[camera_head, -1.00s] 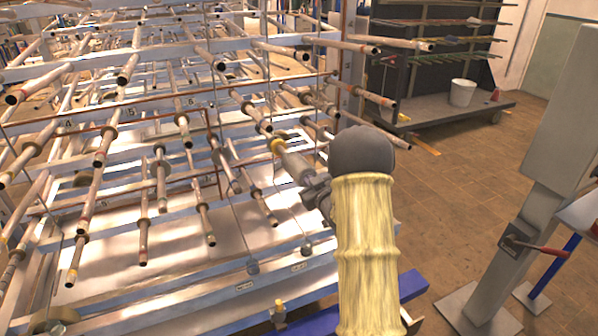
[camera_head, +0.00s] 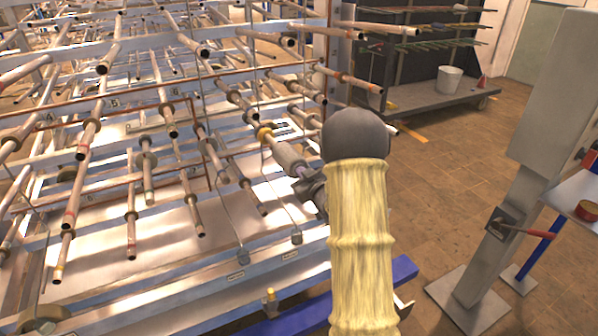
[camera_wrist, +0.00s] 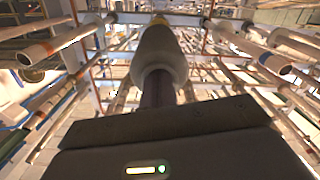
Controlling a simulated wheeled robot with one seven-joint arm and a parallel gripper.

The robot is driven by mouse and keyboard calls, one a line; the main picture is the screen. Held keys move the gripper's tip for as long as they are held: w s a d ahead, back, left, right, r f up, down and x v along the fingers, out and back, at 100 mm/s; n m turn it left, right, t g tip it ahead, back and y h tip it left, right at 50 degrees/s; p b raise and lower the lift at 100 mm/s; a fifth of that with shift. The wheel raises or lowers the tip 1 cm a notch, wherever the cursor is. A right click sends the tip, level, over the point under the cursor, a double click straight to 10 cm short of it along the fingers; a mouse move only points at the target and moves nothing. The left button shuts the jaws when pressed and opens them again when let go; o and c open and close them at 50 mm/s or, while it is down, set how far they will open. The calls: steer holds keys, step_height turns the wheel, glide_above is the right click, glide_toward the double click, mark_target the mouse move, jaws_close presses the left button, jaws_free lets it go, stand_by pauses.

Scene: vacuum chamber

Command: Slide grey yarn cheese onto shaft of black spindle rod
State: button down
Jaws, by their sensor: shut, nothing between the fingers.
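The grey yarn cheese (camera_head: 290,158) is a pale grey cylinder around a rod on the near right side of the rack, with a yellow ring (camera_head: 264,134) behind it. In the wrist view the cheese (camera_wrist: 160,55) is around the dark spindle rod (camera_wrist: 158,88), whose end points toward the camera. My gripper (camera_head: 309,186) is shut and empty, just in front of the cheese and close to the rod end. In the wrist view my gripper's dark body (camera_wrist: 165,125) fills the bottom and hides the rod's tip. Whether the gripper touches the rod cannot be told.
Many bare rods (camera_head: 195,215) jut from the metal rack (camera_head: 170,290) around the gripper. A blue beam (camera_head: 400,270) lies low beside my arm. A grey post (camera_head: 500,220) stands at right. Open brown floor (camera_head: 450,150) lies between them, with a white bucket (camera_head: 449,79) beyond.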

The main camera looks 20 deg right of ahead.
steer(key=s+r+b, duration=0.1)
steer(key=s+b, duration=0.2)
steer(key=s, duration=1.4)
steer(key=shift+s+d+r, duration=0.15)
steer(key=shift+d+r, duration=0.1)
steer(key=shift+d, duration=0.05)
